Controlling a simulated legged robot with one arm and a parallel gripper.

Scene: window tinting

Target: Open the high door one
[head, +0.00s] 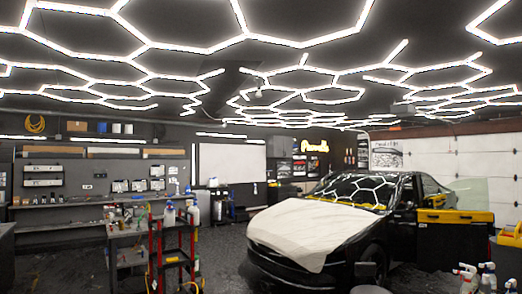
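I cannot tell which thing is the high door one. A white panelled garage door (446,155) covers the right part of the back wall and looks closed. A black car (397,233) stands right of the middle with a white cover on its hood. A car door panel (455,240) with a yellow strip along its top stands out from the car's side; its hinge is not clear to me. My gripper does not show in the head view.
A red and black tool cart (175,262) and a cluttered workbench (128,232) stand at the left. Spray bottles (478,278) are at the lower right. Dark floor (225,262) is free between cart and car.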

